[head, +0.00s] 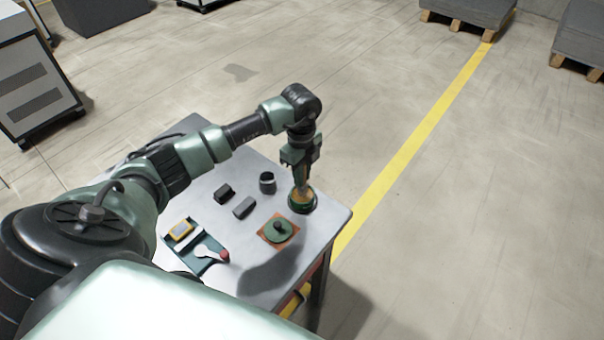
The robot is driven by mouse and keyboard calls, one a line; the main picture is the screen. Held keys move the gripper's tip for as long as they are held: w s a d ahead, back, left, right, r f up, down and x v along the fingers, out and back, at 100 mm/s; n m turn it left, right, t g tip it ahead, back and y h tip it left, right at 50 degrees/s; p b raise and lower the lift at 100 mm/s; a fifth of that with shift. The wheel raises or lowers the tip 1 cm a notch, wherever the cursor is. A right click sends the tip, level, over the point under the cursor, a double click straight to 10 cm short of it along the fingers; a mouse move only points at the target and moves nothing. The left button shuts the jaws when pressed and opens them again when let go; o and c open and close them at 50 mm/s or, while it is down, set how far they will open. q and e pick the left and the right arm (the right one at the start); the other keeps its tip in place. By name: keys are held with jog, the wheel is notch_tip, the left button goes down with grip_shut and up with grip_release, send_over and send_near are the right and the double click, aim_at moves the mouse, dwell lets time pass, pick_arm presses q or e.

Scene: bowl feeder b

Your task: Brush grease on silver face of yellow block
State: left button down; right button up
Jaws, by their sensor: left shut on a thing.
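My left gripper (301,170) points down over the right side of the table, shut on a small brush-like tool (301,190) with an orange-tan part showing. The tool's lower end is at or inside a round dark green tin (303,206); I cannot tell how deep. A yellow block (181,229) with a greyish upper face lies on a dark teal tray (200,262) at the table's left. The gripper is well to the right of this block. My right gripper is not in view.
A green round lid-like piece with a black knob (279,230) sits on an orange mat (263,240). Dark blocks (243,207) and a dark cup (267,185) stand mid-table. A white piece with a red ball (224,256) lies on the tray. The table's front middle is clear.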

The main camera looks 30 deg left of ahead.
pick_arm(q)
jog(key=shift+f+b, duration=0.35)
jog(key=shift+f, duration=0.2)
dwell(1.4)
jog(key=shift+r, duration=0.1)
jog(key=shift+r+p, duration=2.75)
jog(key=shift+r, duration=0.7)
